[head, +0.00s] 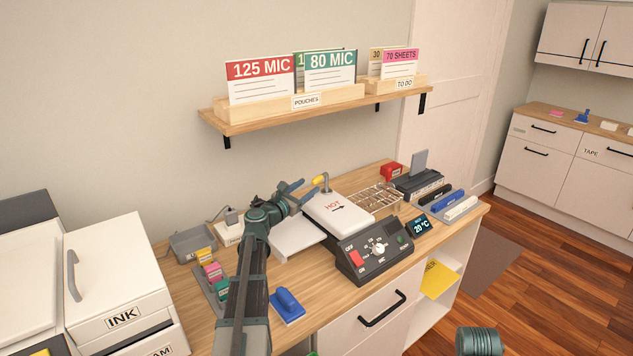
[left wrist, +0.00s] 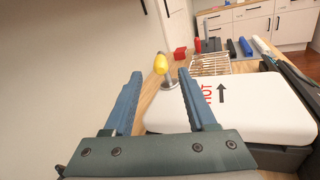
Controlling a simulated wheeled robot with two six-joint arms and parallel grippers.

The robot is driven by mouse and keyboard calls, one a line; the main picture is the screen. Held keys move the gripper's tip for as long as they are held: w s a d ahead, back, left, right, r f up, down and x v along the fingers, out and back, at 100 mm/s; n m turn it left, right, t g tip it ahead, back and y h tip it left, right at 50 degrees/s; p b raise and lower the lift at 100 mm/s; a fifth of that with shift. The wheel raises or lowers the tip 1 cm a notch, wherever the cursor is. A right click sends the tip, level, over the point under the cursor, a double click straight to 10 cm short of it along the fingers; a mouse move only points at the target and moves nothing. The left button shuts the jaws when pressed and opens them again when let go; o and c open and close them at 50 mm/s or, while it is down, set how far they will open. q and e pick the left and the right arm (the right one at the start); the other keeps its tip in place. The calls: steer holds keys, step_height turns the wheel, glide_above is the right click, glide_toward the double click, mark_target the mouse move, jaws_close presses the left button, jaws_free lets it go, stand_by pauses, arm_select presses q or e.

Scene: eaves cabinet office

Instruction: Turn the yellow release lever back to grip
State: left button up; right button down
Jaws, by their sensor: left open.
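The yellow release lever (head: 319,179) stands on a metal post at the back left of the laminator (head: 345,214), whose white top reads HOT. The yellow knob (left wrist: 161,64) also shows in the left wrist view, upright and slightly tilted, just beyond and between the fingertips. My left gripper (head: 301,191) is open and empty, above the laminator's left side. In the left wrist view its two fingers (left wrist: 160,74) point toward the lever, with a gap on both sides. I cannot tell whether the fingers reach around it.
A wire rack (head: 374,198) lies behind the laminator. The front panel has a red switch (head: 357,258) and a knob; a small display (head: 420,225) reads 20 °C. A blue-handled block (head: 287,306) sits at the front. A shelf (head: 320,109) with pouch boxes hangs above.

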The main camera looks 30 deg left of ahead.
mark_target(313, 183)
arm_select(q)
steer(key=w, duration=0.6)
steer(key=shift+d, duration=0.15)
jaws_close()
stand_by(1.3)
